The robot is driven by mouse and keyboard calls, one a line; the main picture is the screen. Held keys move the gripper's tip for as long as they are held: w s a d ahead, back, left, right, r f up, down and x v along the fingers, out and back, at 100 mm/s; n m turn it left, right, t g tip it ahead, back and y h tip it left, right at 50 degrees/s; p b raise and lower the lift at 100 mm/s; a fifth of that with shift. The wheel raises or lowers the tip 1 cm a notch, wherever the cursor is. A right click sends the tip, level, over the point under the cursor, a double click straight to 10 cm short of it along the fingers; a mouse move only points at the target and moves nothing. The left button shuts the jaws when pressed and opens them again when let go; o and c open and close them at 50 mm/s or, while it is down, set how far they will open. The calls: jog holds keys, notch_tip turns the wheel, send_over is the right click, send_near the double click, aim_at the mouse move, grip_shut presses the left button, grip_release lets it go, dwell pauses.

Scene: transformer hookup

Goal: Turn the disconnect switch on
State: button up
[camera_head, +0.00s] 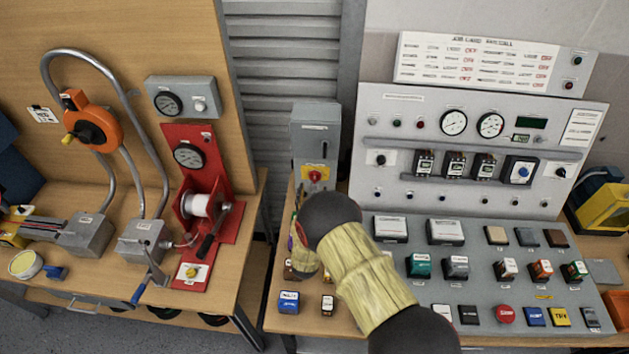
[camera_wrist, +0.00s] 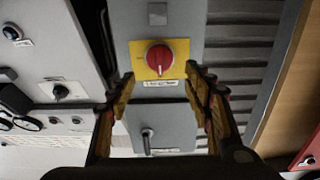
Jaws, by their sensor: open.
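The disconnect switch is a red rotary knob (camera_head: 315,176) on a yellow plate, on the front of a tall grey box (camera_head: 316,128) between the two benches. In the wrist view the red knob (camera_wrist: 158,59) is in plain sight, with a pale line on it running roughly up and down. My gripper (camera_wrist: 160,78) is open and empty, its two yellow-brown fingers left and right of the knob in that picture. I cannot tell how far the fingertips are from the plate. In the head view my arm largely hides the gripper, just below the box.
A large control panel (camera_head: 386,105) with gauges and buttons stands right of the box. Several small blocks lie on the bench, including a blue one (camera_head: 288,302). A red winch stand (camera_head: 225,215) is on the left bench. A small lever (camera_wrist: 147,138) shows in the wrist view.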

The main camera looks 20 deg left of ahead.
aim_at(315, 179)
jog(key=x, duration=0.6)
jog(key=shift+w, duration=0.2)
jog(key=shift+c, duration=0.9)
jog(key=c, duration=0.9)
